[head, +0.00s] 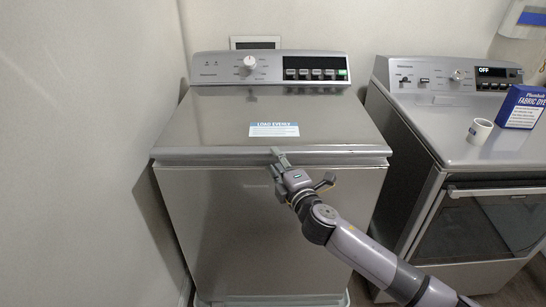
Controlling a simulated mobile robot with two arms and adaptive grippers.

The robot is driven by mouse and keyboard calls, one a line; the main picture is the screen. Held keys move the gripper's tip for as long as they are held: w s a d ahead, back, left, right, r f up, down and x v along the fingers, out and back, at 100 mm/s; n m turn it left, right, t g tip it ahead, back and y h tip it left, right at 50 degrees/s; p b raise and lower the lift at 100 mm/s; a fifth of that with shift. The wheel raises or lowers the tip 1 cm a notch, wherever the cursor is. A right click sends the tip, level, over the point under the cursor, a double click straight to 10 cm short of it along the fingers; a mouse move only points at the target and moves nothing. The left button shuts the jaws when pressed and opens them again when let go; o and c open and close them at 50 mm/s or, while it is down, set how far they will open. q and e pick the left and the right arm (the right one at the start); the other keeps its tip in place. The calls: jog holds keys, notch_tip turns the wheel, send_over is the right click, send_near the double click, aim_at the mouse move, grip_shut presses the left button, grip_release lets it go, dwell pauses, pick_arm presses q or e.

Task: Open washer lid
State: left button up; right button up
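The top-load washer (268,225) stands in the middle of the head view. Its grey lid (215,120) lies down flat over the top and looks shut, with a white and blue label (274,129) near its front. My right gripper (303,164) is at the lid's front edge, a little right of its middle. Its fingers are spread apart, with nothing seen between them. One fingertip is at the lid's front lip; I cannot tell whether it touches. The other finger is off to the right, in front of the washer's front panel. My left gripper is not in view.
A second machine (420,160) with a dark front window stands close on the right. A white mug (479,131) and a blue fabric dye box (520,107) sit on its top. A wall (80,150) is close on the washer's left. The washer's control panel (270,68) rises behind the lid.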

aim_at(272, 156)
jog(key=shift+x, duration=1.5)
jog(key=shift+c, duration=0.5)
grip_shut()
